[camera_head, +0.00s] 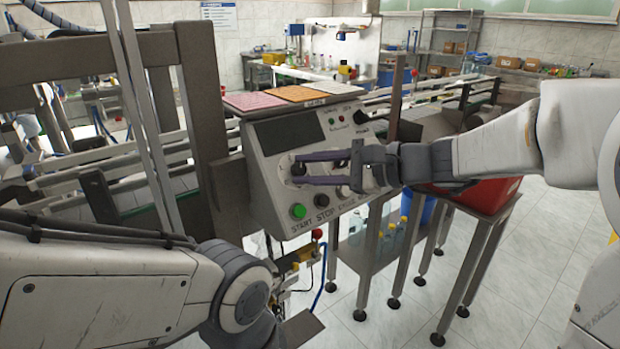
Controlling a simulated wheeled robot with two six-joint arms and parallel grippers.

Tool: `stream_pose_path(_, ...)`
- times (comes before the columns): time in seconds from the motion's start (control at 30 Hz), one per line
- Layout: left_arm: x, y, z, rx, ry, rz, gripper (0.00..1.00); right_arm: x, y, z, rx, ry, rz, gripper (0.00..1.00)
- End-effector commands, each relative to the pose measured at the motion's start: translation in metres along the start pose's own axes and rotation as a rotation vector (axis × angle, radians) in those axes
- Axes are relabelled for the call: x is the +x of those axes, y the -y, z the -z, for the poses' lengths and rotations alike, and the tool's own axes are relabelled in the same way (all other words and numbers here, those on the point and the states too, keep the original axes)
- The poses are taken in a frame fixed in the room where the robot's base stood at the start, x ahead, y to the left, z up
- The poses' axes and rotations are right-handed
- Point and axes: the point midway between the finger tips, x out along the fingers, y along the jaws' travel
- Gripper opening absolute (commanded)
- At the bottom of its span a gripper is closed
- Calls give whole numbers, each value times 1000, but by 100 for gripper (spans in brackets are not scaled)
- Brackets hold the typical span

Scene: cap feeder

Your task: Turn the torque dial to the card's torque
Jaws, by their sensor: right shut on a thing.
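The grey control box (262,190) stands in the middle of the view, with a dark display (288,131) on its face. My right gripper (298,170) reaches in from the right, its two purple fingers above and below a black dial (298,168) on the panel, shut on it. The dial's pointer and scale are too small to read. Pink, orange and white cards (307,94) lie on top of the box; their writing is not legible. My left arm comes in at the lower left; its gripper is not clearly visible.
A green start button (298,211) sits just below the dial, with other controls partly hidden by my right gripper. A red bin (480,194) rests on the stand at the right. Metal frame posts and a conveyor stand left of the box.

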Motion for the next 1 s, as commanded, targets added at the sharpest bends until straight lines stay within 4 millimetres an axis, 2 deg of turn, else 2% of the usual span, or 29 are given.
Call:
stream_pose_path(0.2,9,1,0,0,0,0,0,0,-1,0,57,-4,40,0)
stream_pose_path(0.73,10,1,0,0,0,0,0,0,0,0,77,-6,52,0)
stream_pose_path(0.77,10,1,0,0,0,0,0,0,0,0,76,-6,52,37)
stream_pose_path(0.8,10,1,0,0,0,0,0,0,0,0,76,-6,52,52)
stream_pose_path(0.83,10,1,0,0,0,0,0,0,0,0,76,-6,51,63)
stream_pose_path(1.0,10,1,0,0,0,0,0,0,0,0,77,-5,50,63)
